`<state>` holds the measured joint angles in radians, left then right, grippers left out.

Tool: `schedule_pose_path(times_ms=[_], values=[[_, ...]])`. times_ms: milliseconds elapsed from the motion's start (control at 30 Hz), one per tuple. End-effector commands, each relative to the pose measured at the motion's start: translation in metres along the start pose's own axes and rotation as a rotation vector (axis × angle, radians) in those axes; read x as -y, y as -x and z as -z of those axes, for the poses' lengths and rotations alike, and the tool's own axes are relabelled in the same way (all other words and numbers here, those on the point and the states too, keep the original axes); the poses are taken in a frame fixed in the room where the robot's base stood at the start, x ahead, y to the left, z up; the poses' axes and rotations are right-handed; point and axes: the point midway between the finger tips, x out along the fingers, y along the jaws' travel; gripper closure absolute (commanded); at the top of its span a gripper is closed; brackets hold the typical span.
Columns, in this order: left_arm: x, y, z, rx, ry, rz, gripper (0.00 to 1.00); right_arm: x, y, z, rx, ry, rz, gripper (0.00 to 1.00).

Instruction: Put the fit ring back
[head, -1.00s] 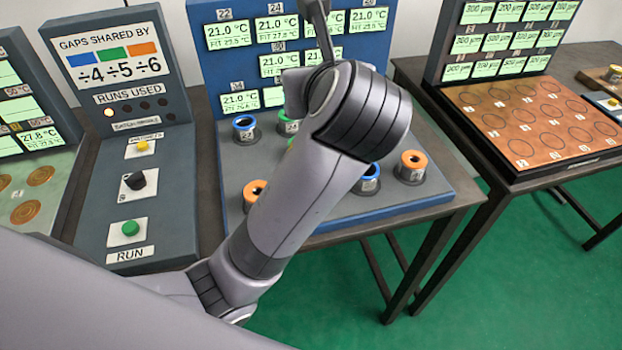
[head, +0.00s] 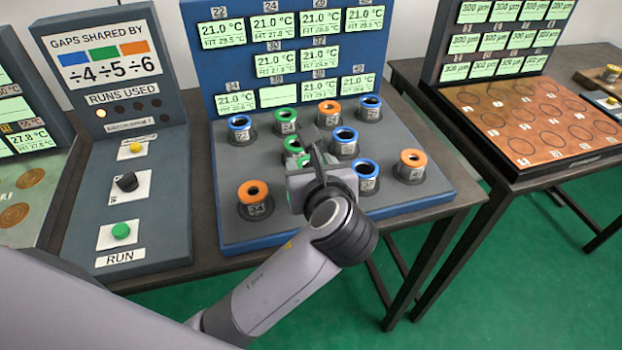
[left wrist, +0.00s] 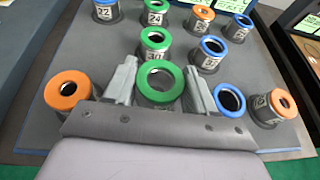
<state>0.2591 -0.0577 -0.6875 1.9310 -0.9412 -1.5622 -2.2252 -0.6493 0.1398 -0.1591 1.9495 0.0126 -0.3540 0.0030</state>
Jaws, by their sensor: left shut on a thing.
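My left gripper (left wrist: 158,88) is shut on a green-topped ring (left wrist: 160,98), one finger on each side of it. The ring is over the front row of the blue-edged grey stand (head: 225,222), between an orange ring (left wrist: 68,90) and a blue ring (left wrist: 229,100). I cannot tell whether it touches the stand. In the head view my left gripper (head: 310,165) hides most of it. A green ring marked 30 (left wrist: 155,40) sits just behind. The stand's display panel has one blank screen (head: 278,97). My right gripper is not in view.
Several other rings stand close around the gripper, including a blue one (head: 345,137) and an orange one (head: 412,160). A control box (head: 125,190) with a RUN button (head: 121,231) is at the left. A copper plate (head: 530,120) is on the right table.

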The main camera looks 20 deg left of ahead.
Motion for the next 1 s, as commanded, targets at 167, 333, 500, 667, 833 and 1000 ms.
schedule_pose_path(times_ms=[167, 333, 500, 667, 833, 1000], values=[[0.0, -0.01, 0.025, 0.001, -0.002, 0.0, 0.94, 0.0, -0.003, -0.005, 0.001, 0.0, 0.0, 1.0], [0.0, -0.011, 0.026, 0.003, 0.002, 0.001, 0.94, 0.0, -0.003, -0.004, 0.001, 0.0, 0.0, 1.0], [0.0, -0.011, 0.026, 0.002, 0.0, 0.001, 0.94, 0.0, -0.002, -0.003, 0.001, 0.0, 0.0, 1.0], [0.0, -0.012, 0.029, -0.001, -0.001, 0.0, 0.18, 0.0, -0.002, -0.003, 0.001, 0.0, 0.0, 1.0], [0.0, -0.012, 0.029, -0.001, -0.001, 0.0, 0.18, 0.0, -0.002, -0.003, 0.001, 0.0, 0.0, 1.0], [0.0, -0.011, 0.027, 0.0, 0.002, 0.001, 0.18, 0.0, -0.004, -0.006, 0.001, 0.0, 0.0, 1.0]])
